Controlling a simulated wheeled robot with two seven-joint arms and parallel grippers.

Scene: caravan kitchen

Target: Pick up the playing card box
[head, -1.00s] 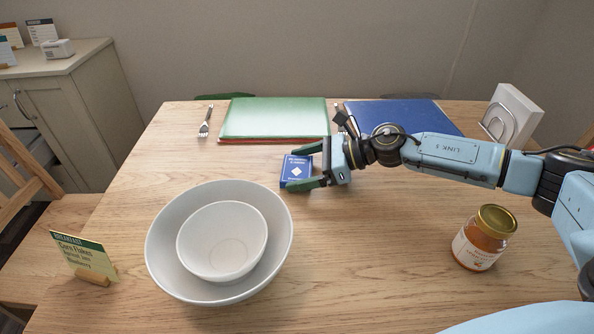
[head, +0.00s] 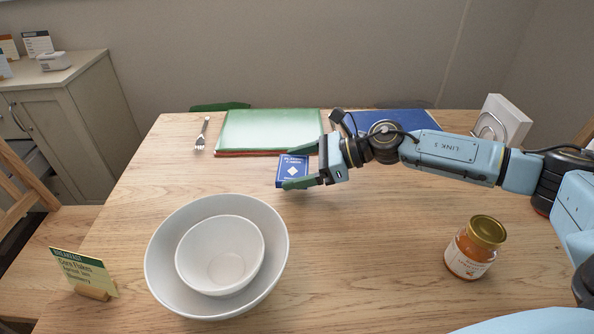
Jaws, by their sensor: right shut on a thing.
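The playing card box (head: 292,167) is small and blue with a white diamond and white lettering. It is near the middle of the table, just in front of the green placemat. My right gripper (head: 301,168) comes in from the right, its green fingers on the far and near sides of the box, shut on it. The box appears raised slightly above the table; the gap is hard to judge. The gripper partly hides its right side. My left gripper is not in view.
Nested white bowls (head: 160,264) stand front left of the box. A jar (head: 474,249) stands at the right. Behind are a green placemat (head: 268,131), a blue placemat (head: 400,121), a fork (head: 202,134) and a napkin holder (head: 502,121). The wooden table (head: 365,250) is clear between bowls and jar.

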